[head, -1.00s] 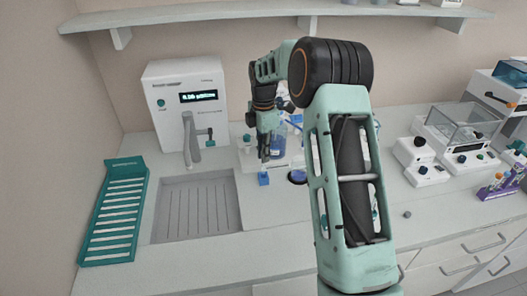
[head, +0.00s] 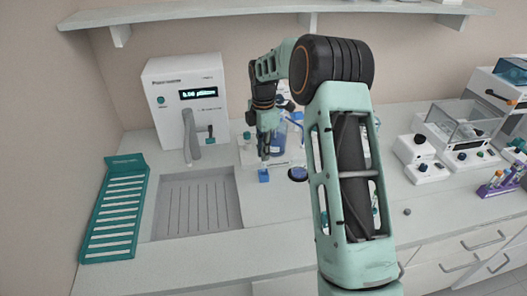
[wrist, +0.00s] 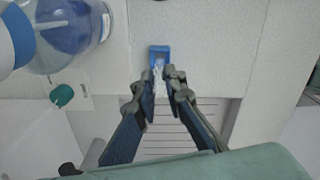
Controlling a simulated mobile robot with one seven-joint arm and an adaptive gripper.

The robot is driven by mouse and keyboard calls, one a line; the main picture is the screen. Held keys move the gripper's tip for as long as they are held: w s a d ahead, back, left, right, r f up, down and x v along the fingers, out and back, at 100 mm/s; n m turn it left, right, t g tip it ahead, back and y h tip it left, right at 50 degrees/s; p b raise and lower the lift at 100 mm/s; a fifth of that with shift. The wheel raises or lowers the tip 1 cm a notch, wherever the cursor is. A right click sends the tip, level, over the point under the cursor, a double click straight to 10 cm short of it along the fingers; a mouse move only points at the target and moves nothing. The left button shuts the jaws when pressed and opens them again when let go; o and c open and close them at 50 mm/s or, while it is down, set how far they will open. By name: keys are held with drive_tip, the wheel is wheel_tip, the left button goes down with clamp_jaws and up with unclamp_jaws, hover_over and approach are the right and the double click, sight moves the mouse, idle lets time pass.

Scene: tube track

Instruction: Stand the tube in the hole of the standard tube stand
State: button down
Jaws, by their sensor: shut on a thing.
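The tube stand is a small blue block (head: 264,176) on the counter, just right of the sink. It also shows in the wrist view (wrist: 160,49), just beyond my fingertips. My gripper (head: 264,154) points down directly above the stand. In the wrist view my gripper (wrist: 161,82) is shut on a clear, whitish tube (wrist: 158,70). The tube's visible end overlaps the blue stand in that view. I cannot tell whether its lower end is inside the hole or above it. In the head view the tube is too small to make out.
The sink (head: 197,206) and a teal rack (head: 113,215) lie to the left, with a white dispenser (head: 184,100) behind. A large blue-liquid bottle (wrist: 66,25) stands close to the gripper. A purple tube rack (head: 499,186) is far right. The counter's front is mostly clear.

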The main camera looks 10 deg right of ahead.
drive_tip(key=shift+f, duration=0.25)
idle(0.4)
drive_tip(key=shift+f+b, duration=0.35)
drive_tip(key=shift+f, duration=0.15)
drive_tip(key=shift+f, duration=0.1)
drive_tip(key=shift+f, duration=0.4)
drive_tip(key=shift+f+b, duration=0.35)
drive_tip(key=shift+b, duration=0.05)
idle(0.6)
drive_tip(key=shift+f, duration=0.3)
drive_tip(key=c, duration=1.9)
unclamp_jaws()
